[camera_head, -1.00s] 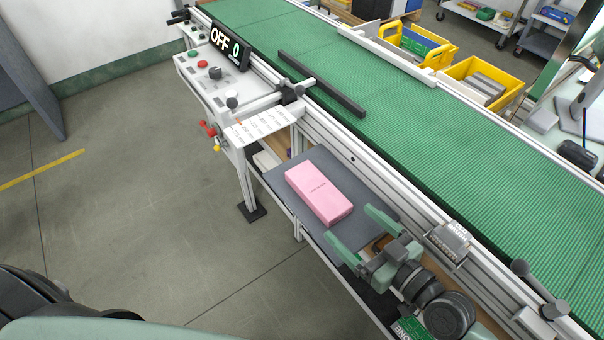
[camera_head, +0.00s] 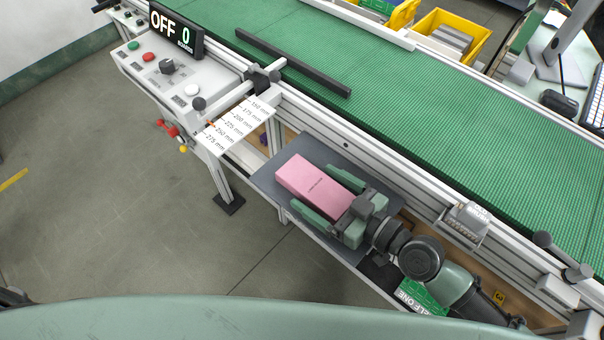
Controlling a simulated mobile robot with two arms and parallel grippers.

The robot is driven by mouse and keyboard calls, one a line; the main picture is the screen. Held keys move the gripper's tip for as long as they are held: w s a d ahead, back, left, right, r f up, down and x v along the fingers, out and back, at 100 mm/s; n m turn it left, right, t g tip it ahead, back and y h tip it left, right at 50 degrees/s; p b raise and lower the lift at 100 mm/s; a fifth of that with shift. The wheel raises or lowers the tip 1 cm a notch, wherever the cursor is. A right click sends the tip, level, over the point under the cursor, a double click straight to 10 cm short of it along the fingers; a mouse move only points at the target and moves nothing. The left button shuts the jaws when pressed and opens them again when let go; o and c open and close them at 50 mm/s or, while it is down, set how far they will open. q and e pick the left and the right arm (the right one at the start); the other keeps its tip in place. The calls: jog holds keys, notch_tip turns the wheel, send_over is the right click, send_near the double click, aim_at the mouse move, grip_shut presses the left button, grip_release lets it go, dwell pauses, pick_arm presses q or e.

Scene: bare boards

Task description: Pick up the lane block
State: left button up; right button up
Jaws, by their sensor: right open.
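The pink lane block (camera_head: 312,183) lies flat on a dark grey mat (camera_head: 268,183) on the shelf below the conveyor. My right gripper (camera_head: 321,195) is open, with one green finger along each long side of the block's near-right half. The fingers look beside the block; I cannot tell whether they touch it. The palm is close to the block's right end. My left gripper is not in view.
The green conveyor belt (camera_head: 430,110) with its metal side rail runs above and behind the shelf. A control panel (camera_head: 165,75) with an OFF display and a ruler plate (camera_head: 238,122) stand at the left. Yellow bins (camera_head: 455,35) stand behind the belt. The floor at left is clear.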

jog(key=shift+w+a, duration=0.1)
jog(key=shift+a, duration=0.05)
jog(key=shift+s+d+r, duration=0.1)
jog(key=shift+s+d, duration=0.1)
jog(key=shift+d, duration=0.05)
jog(key=shift+s+d, duration=0.1)
jog(key=c, duration=1.5)
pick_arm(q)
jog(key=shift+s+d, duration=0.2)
pick_arm(e)
jog(key=shift+c, duration=0.2)
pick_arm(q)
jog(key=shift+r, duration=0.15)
pick_arm(e)
jog(key=shift+r, duration=0.1)
